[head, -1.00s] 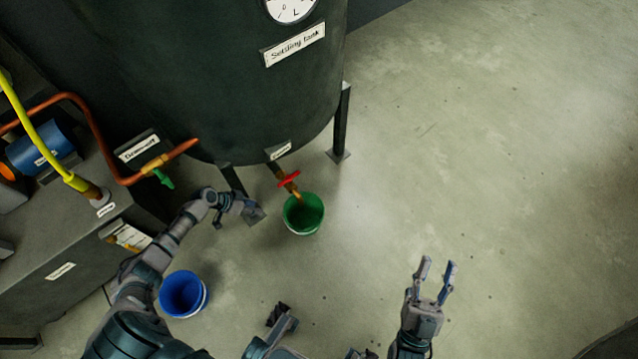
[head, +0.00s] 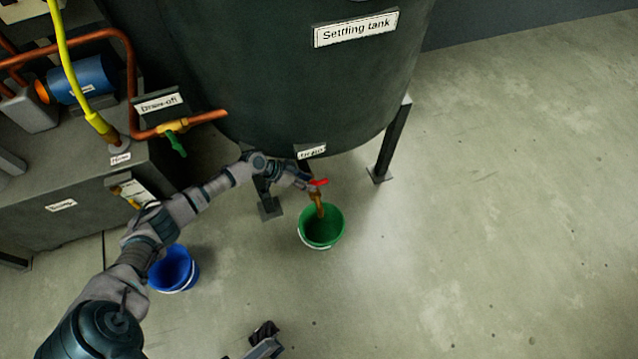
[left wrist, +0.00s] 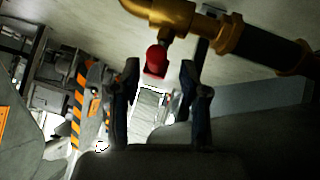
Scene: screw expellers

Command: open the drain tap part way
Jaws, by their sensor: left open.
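The drain tap is a brass fitting with a red handle (head: 318,182) under the settling tank (head: 290,90). Its spout points down into a green bucket (head: 322,228). My left gripper (head: 303,180) is at the handle's left side in the head view. In the left wrist view the open fingers (left wrist: 158,85) stand apart, with the red handle end (left wrist: 156,60) seen between and just beyond their tips. The brass tap body (left wrist: 165,14) is above. I cannot tell whether a finger touches the handle.
A blue bucket (head: 174,268) stands on the floor below my left arm. The draw-off pipe with a green handle (head: 176,145) is at the left. Tank legs (head: 392,140) flank the drain. The floor at the right is clear.

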